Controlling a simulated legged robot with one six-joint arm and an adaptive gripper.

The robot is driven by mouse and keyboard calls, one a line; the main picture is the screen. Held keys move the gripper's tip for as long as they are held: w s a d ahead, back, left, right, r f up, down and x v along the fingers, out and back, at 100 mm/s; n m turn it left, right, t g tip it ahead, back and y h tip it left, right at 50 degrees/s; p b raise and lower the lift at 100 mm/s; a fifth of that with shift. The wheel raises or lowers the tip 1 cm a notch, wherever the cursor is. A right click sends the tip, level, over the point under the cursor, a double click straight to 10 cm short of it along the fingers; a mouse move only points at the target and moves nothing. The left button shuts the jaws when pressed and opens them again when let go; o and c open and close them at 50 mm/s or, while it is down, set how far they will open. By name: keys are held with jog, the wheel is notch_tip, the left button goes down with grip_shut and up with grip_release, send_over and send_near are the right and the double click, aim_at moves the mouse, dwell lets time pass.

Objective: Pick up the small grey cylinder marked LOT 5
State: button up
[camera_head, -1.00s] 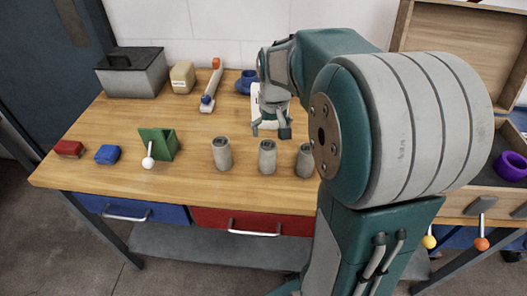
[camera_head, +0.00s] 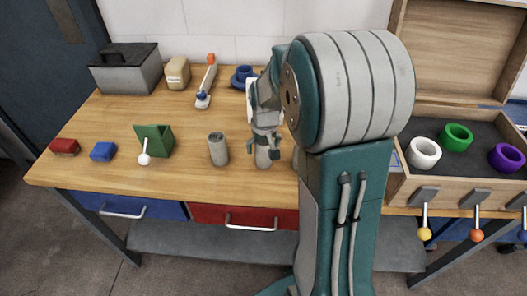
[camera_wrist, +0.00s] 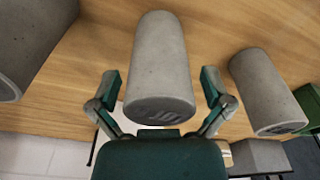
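Several small grey cylinders stand on the wooden bench. The left one (camera_head: 218,149) stands clear. The middle one (camera_head: 264,158) is under my gripper (camera_head: 263,144), and the right one (camera_head: 295,158) is mostly hidden behind my arm. In the wrist view my gripper (camera_wrist: 162,88) is open, with a finger on each side of the middle cylinder (camera_wrist: 159,65) and gaps visible. Dark marks show on its end face, but I cannot read them. Other cylinders lie at the left (camera_wrist: 28,42) and right (camera_wrist: 265,92) of that view. I cannot tell which is LOT 5.
A green holder (camera_head: 154,140) with a white ball-ended stick, a blue block (camera_head: 103,152) and a red block (camera_head: 64,147) are at the left. A grey toolbox (camera_head: 125,72) stands behind. An open wooden case (camera_head: 440,185) with rings is at the right.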

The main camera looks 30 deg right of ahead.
jog(key=c, duration=1.1)
